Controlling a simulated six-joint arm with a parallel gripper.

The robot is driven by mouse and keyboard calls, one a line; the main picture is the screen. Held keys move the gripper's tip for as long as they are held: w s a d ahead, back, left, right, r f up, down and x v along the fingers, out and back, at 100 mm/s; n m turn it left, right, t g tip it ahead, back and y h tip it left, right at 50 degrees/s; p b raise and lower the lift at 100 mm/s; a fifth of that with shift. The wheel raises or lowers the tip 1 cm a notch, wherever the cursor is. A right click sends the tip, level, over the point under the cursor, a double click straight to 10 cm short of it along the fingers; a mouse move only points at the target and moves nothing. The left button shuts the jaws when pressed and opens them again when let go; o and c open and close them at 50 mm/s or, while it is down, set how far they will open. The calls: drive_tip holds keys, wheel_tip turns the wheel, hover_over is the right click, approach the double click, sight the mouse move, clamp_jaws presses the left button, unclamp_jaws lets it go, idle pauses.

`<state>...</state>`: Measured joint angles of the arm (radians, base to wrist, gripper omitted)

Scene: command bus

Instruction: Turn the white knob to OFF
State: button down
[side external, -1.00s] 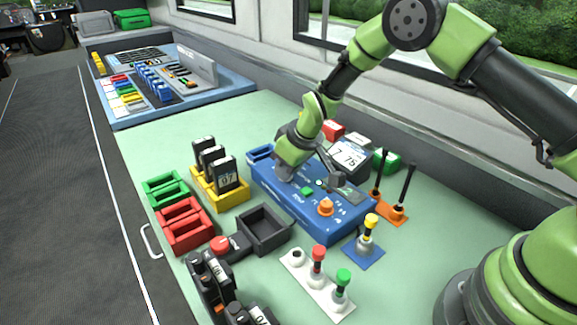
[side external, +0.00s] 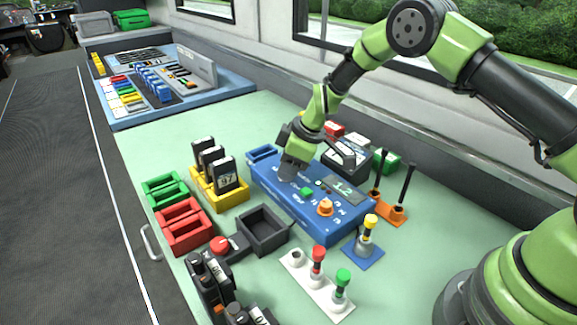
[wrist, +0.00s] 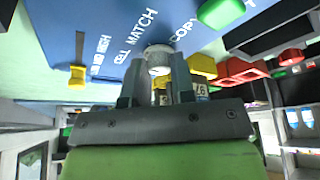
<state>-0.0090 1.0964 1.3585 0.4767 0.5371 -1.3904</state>
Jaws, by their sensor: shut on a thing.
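The blue control box (side external: 285,208) lies on the green bench with its labelled face up. My gripper (side external: 288,172) points down at its left part and hides the white knob in the side view. In the wrist view the white knob (wrist: 158,60) sits between the fingertips of my gripper (wrist: 159,78), which is shut on it. Printed words such as CELL MATCH and COPY lie around the knob. I cannot make out an OFF mark or the knob's pointer.
On the box are a green button (side external: 307,191), an orange knob (side external: 325,208) and a lit display (side external: 344,189). Left of it stands a yellow rack (side external: 230,200) with dark modules. A dark tray (side external: 263,232) lies in front. An orange stand (side external: 390,210) with black rods is at right.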

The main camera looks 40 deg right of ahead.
drive_tip(key=n, duration=0.2)
drive_tip(key=n+g, duration=0.1)
drive_tip(key=n, duration=0.1)
drive_tip(key=n+g+y, duration=0.1)
drive_tip(key=n, duration=0.1)
drive_tip(key=shift+w+d+n, duration=0.15)
drive_tip(key=shift+w+n, duration=0.1)
drive_tip(key=shift+n, duration=0.05)
drive_tip(key=n+g, duration=0.2)
drive_tip(key=n, duration=0.3)
drive_tip(key=shift+w, duration=0.1)
drive_tip(key=shift+n+g, duration=0.3)
drive_tip(key=shift+n, duration=0.3)
drive_tip(key=c, duration=1)
unclamp_jaws()
drive_tip(key=shift+o, duration=0.2)
wheel_tip(320, 180, up, 10)
